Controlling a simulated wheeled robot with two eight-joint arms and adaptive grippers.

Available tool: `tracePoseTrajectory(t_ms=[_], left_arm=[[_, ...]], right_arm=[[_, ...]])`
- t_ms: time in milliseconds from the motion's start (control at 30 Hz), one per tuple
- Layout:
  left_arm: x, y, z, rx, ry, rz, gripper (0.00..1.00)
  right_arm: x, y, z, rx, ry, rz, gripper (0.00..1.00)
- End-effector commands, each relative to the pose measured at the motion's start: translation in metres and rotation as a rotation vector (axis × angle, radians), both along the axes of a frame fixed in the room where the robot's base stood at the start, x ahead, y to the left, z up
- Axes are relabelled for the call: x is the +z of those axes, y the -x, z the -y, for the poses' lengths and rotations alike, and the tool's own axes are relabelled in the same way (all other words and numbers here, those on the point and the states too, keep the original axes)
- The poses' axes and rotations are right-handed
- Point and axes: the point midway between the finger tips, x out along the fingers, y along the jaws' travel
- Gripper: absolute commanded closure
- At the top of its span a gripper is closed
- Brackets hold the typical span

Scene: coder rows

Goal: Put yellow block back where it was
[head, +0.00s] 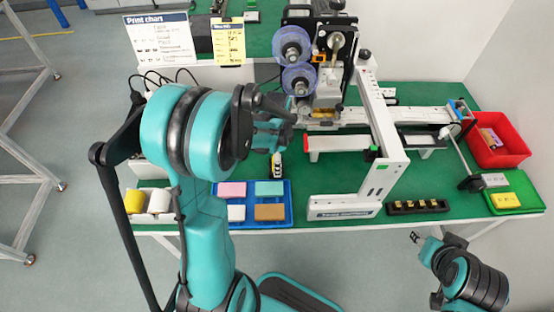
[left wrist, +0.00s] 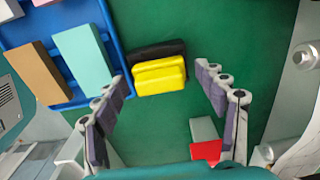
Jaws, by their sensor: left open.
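A yellow block with printed marks (head: 505,200) lies on the green tray (head: 530,193) at the right end of the table. A separate black-and-yellow object (head: 277,168) stands on the green mat behind the blue tray (head: 291,212). In the left wrist view this object (left wrist: 160,72) lies ahead of and between my open left fingers, apart from both. My left gripper (head: 272,125) is above the table and holds nothing; it also shows in the left wrist view (left wrist: 165,100). My right gripper (head: 428,243) is off the table's front edge, its jaws unclear.
The blue tray holds pink (head: 232,189), teal (head: 269,188), white (head: 236,213) and brown (head: 269,212) blocks. The white-framed coder machine (head: 385,150) stands right of my left gripper. A red bin (head: 515,145) and a black rack (head: 417,207) are on the right.

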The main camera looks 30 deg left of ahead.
Motion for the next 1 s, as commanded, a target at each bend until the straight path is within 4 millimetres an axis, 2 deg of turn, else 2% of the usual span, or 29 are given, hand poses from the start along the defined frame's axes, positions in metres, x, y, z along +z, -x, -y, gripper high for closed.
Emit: tracePoseTrajectory(t_ms=[167, 267, 600, 700, 867, 1000], left_arm=[[0.006, 0.000, 0.000, 0.000, 0.000, 0.000, 0.28], [0.022, 0.000, 0.000, 0.000, 0.000, 0.000, 0.28], [0.097, 0.001, 0.000, 0.000, 0.000, 0.000, 0.28], [0.111, 0.000, 0.000, 0.000, 0.000, 0.000, 0.28], [0.124, 0.001, 0.001, 0.007, -0.001, 0.004, 0.28], [0.139, 0.012, 0.014, 0.091, -0.009, 0.057, 0.28]], right_arm=[[0.005, 0.000, 0.000, 0.000, 0.000, 0.000, 0.60], [0.012, 0.000, 0.000, 0.000, 0.000, 0.000, 0.60], [0.041, 0.000, 0.000, 0.000, 0.000, 0.000, 0.60], [0.045, 0.000, 0.000, 0.000, 0.000, 0.000, 0.60], [0.048, 0.000, 0.000, 0.000, 0.000, 0.000, 0.60], [0.048, 0.000, 0.000, 0.000, 0.000, 0.000, 0.60]])
